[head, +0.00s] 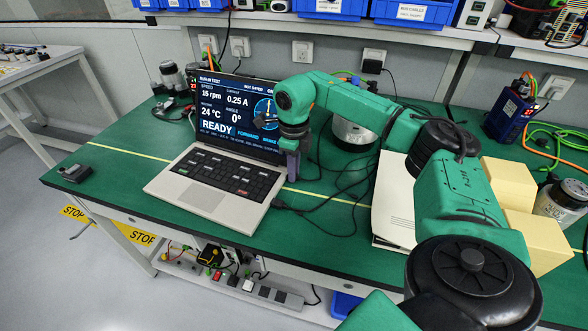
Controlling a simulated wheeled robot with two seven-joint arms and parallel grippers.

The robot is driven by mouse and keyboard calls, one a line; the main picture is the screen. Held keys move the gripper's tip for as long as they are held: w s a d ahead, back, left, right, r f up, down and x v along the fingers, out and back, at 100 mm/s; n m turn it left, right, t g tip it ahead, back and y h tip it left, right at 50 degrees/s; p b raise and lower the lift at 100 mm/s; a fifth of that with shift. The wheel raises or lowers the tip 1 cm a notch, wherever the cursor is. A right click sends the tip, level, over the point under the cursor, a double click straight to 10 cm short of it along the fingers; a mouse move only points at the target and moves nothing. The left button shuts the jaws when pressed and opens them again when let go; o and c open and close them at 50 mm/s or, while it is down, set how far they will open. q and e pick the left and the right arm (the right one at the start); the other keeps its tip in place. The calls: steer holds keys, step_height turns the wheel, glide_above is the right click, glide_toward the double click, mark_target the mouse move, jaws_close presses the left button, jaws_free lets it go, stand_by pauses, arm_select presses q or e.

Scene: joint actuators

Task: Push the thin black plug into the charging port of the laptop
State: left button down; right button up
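The open laptop (213,183) stands on the green table, its lit screen (238,107) showing a run-in test page. Its charging port cannot be made out. A small black plug (279,203) on a dark cable lies on the mat just right of the laptop's front right part. Whether it is the thin one is too small to tell. My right gripper (291,172) points down beside the laptop's right edge, a little behind that plug. Its fingers are seen edge-on and dark, so their opening and anything between them are hidden. My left gripper is out of view.
Black cables (335,190) lie tangled right of the laptop. A white box (396,203) and yellow blocks (520,215) stand further right, partly behind my arm. A small dark device (74,173) sits at the left table corner. The mat left of the laptop is clear.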

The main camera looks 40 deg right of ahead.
steer(key=o, duration=0.4)
steer(key=shift+r, duration=0.15)
step_height(320, 180, up, 14)
steer(key=shift+r+p, duration=0.15)
steer(key=shift+p, duration=0.6)
